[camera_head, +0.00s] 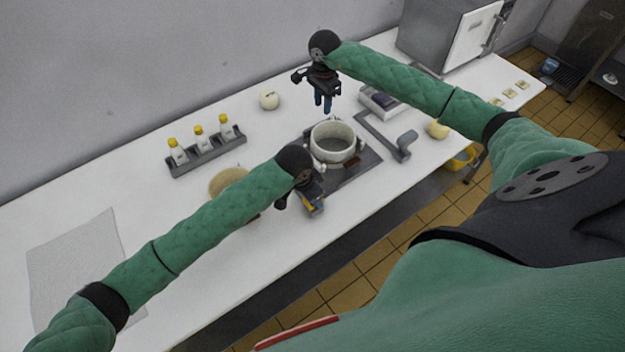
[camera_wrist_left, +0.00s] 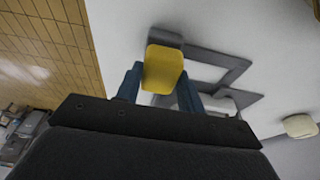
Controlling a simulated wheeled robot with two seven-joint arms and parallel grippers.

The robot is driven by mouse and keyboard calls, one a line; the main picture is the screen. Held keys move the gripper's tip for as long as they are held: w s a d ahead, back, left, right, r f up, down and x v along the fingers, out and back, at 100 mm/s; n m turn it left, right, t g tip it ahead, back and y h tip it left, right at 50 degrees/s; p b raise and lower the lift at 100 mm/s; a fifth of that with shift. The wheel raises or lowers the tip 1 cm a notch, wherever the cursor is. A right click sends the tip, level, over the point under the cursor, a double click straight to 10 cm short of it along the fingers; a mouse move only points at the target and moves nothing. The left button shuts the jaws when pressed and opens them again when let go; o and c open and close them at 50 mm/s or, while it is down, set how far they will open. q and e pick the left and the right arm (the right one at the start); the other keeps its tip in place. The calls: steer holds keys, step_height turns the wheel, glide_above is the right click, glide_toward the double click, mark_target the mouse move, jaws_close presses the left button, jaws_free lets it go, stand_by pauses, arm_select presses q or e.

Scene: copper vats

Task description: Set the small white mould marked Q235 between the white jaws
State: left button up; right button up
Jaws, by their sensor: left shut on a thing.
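A white round mould (camera_head: 334,155), a hollow ring with a grey inside, sits on a dark grey plate (camera_head: 366,166) on the bench. Small white jaw parts show at its edge, but I cannot tell how closely they touch it. No Q235 marking is readable. My left gripper (camera_head: 313,207) is in front of the mould, apart from it. In the left wrist view its blue fingers are shut on a yellow block (camera_wrist_left: 162,69). My right gripper (camera_head: 323,106) hangs behind and above the mould with its fingers pointing down. Its finger gap is too small to judge.
A grey rack (camera_head: 208,154) of yellow-capped bottles stands at the left. A grey bracket (camera_head: 385,137) and a tray (camera_head: 381,101) lie right of the mould. A round tan object (camera_head: 228,180) is partly behind my left arm. A pale mat (camera_head: 75,262) lies at far left.

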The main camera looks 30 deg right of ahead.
arm_select(q)
steer(key=shift+a+r+p, duration=0.1)
steer(key=shift+r+p, duration=0.6)
arm_select(e)
steer(key=shift+r, duration=0.75)
arm_select(q)
steer(key=o, duration=1.1)
steer(key=shift+c, duration=0.2)
steer(key=shift+r, duration=0.1)
steer(key=b+v, duration=0.3)
steer(key=v, duration=0.3)
steer(key=shift+w, duration=0.1)
arm_select(e)
step_height(320, 180, down, 3)
steer(key=shift+r, duration=0.1)
arm_select(q)
steer(key=shift+v, duration=0.85)
arm_select(e)
steer(key=shift+f, duration=0.2)
